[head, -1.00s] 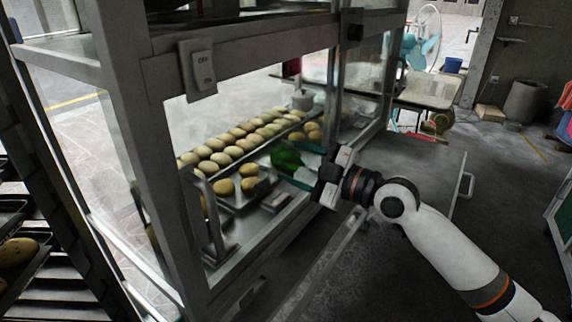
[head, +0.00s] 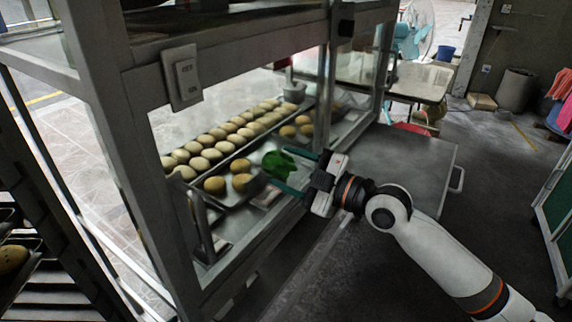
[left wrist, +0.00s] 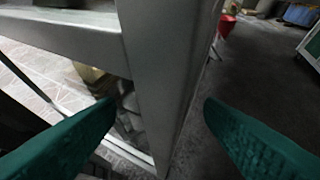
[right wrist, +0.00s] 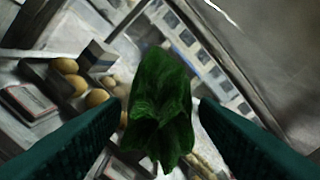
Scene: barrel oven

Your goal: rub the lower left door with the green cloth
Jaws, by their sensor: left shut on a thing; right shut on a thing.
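The green cloth (head: 279,163) is a crumpled bundle at the tip of my right gripper (head: 300,178). In the right wrist view the cloth (right wrist: 160,110) sits between the two green fingers, which are shut on it. It is in front of the trays of buns, apart from any door as far as I can see. My left gripper (left wrist: 160,112) shows only in the left wrist view, its fingers on either side of a grey metal post (left wrist: 165,75). I cannot clearly tell which panel is the lower left door.
A metal and glass cabinet (head: 170,255) with trays of round buns (head: 205,153) fills the left and middle. A grey flat panel with a handle (head: 457,180) lies right of it. A rack with bread (head: 12,258) stands far left.

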